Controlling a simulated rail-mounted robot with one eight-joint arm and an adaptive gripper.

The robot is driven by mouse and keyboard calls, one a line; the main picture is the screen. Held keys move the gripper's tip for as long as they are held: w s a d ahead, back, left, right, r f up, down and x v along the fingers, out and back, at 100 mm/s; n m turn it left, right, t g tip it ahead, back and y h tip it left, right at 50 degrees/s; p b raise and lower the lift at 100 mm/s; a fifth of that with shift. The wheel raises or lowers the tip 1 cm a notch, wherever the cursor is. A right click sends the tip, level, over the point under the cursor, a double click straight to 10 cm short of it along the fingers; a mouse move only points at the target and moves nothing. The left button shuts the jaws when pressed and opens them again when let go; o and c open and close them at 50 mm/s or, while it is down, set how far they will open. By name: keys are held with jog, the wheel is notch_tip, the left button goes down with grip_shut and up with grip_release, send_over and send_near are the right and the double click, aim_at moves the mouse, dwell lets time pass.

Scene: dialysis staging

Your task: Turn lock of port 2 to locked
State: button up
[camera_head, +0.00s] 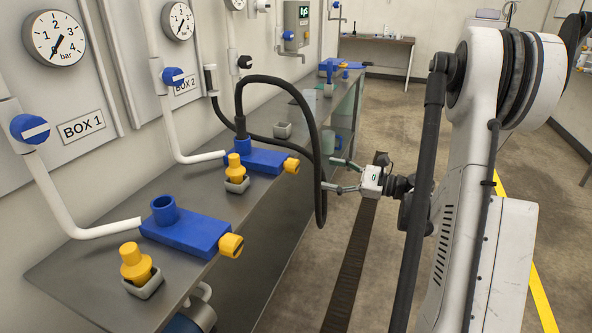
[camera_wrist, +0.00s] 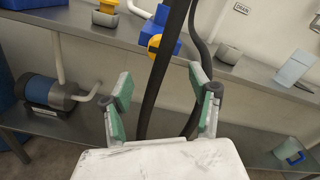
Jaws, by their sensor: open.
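The port 2 block (camera_head: 255,159) is blue and lies on the metal bench below the BOX 2 label. Its yellow lock knob (camera_head: 291,165) is on the end facing the aisle. A black hose (camera_head: 317,140) rises from the block's socket and loops down in front of the bench. My gripper (camera_head: 332,174) is open and empty, out from the bench edge and to the right of the knob. In the wrist view, the knob (camera_wrist: 155,43) is ahead of my open gripper (camera_wrist: 160,86), partly behind the hose (camera_wrist: 160,75). The knob's lock setting cannot be read clearly.
The port 1 block (camera_head: 187,232) with its yellow knob (camera_head: 231,245) is nearer. Yellow plugs in grey holders (camera_head: 236,173) stand on the bench (camera_head: 90,262). The hanging hose is close to my fingers. The aisle floor is clear.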

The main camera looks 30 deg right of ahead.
aim_at(298, 167)
jog(key=b+x, duration=0.1)
jog(key=x, duration=1)
jog(key=shift+b, duration=0.3)
jog(key=c, duration=1.2)
jog(key=shift+o, duration=0.2)
jog(key=shift+f, duration=0.1)
